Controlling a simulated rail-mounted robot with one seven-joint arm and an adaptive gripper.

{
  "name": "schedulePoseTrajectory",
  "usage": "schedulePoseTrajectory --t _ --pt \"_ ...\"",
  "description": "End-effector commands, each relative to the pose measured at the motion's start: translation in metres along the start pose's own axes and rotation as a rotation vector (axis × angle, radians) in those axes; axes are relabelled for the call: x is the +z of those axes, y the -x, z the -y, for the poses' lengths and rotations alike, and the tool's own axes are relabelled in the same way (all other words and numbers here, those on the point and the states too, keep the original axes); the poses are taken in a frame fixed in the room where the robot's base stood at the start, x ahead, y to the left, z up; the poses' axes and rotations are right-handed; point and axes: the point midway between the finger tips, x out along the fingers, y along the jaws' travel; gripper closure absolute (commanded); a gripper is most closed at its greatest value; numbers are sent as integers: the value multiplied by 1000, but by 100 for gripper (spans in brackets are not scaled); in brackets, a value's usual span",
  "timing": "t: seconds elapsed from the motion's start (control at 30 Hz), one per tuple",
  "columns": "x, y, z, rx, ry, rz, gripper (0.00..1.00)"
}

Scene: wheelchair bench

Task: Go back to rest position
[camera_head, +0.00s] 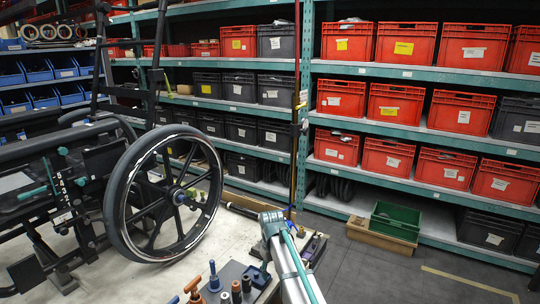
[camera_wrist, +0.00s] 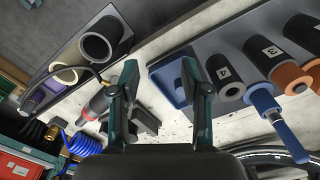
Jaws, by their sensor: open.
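My gripper (camera_wrist: 160,75) shows in the wrist view with its two dark green fingers spread apart and nothing between them. It points down at the pale bench top (camera_wrist: 155,105), above the gap between two dark trays. In the head view my arm comes up from the bottom edge over the bench's front right corner; the fingers cannot be made out there.
A wheelchair (camera_head: 165,195) stands on the bench at left. A tray with upright handled tools (camera_head: 213,277) is left of my arm. Dark cylinders marked 3 and 4 (camera_wrist: 228,80) and a blue hose coil (camera_wrist: 85,144) show nearby. Shelves of bins (camera_head: 400,105) stand behind; floor (camera_head: 380,275) right is clear.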

Motion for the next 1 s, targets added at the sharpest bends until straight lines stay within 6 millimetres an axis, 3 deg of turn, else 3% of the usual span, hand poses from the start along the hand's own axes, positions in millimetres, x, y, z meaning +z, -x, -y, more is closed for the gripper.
schedulePoseTrajectory --t 0.03,0.2,0.4,0.6,1.0 --pt "33 -21 -5 -1 -40 5 54" --pt "107 -76 -22 -1 -175 4 54" --pt "186 -122 -31 0 -318 1 54" --pt "231 -144 -32 0 -403 -2 54" --pt "295 -166 -27 1 -518 -4 54"
